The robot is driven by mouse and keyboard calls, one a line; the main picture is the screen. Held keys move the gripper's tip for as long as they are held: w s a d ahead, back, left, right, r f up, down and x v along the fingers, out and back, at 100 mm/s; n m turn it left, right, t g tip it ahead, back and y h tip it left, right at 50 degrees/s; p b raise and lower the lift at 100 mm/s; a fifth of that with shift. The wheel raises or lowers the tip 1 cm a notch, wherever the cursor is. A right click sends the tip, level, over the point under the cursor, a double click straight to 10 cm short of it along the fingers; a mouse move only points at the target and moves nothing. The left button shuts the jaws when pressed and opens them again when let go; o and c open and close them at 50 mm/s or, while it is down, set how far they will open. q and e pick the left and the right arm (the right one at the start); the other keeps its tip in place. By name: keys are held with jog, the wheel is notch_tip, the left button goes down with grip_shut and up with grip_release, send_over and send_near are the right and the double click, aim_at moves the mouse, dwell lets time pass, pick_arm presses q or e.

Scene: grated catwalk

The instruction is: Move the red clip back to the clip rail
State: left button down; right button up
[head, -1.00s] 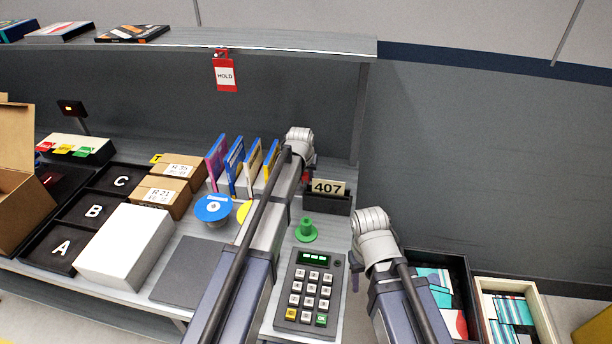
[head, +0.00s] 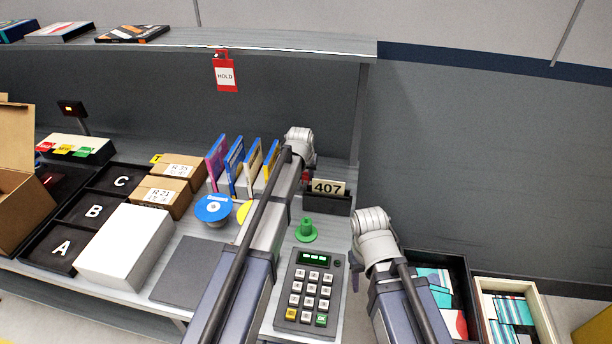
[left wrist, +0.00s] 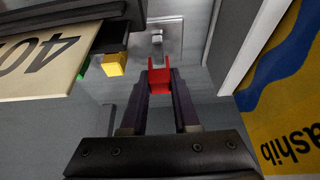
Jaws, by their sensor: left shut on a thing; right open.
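The red clip (left wrist: 159,76) is between the fingertips of my left gripper (left wrist: 160,88), which is shut on it. In the head view a bit of red (head: 306,176) shows beside my left wrist, left of the 407 card holder (head: 327,203); my arm hides the fingers there. A yellow clip (left wrist: 114,64) and a green one (left wrist: 84,68) sit at a black edge beside the 407 card (left wrist: 50,52) in the left wrist view. I cannot tell whether that edge is the clip rail. My right gripper (head: 357,279) is open, mostly hidden behind its wrist.
Upright coloured booklets (head: 236,170) stand just left of my left gripper. A green stamp-like piece (head: 306,231) and a keypad (head: 309,289) are in front of the card holder. A HOLD tag (head: 225,75) hangs above. A white-topped block with coloured tabs (head: 78,147) stands far left.

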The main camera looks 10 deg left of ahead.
pick_arm(q)
jog(key=shift+f, duration=0.1)
jog(key=shift+f+b, duration=1.55)
jog(key=shift+b, duration=0.05)
jog(key=shift+c, duration=0.9)
grip_release()
jog(key=shift+r, duration=0.2)
notch_tip(320, 180, up, 8)
jog(key=p, duration=0.8)
jog(key=shift+f, duration=0.1)
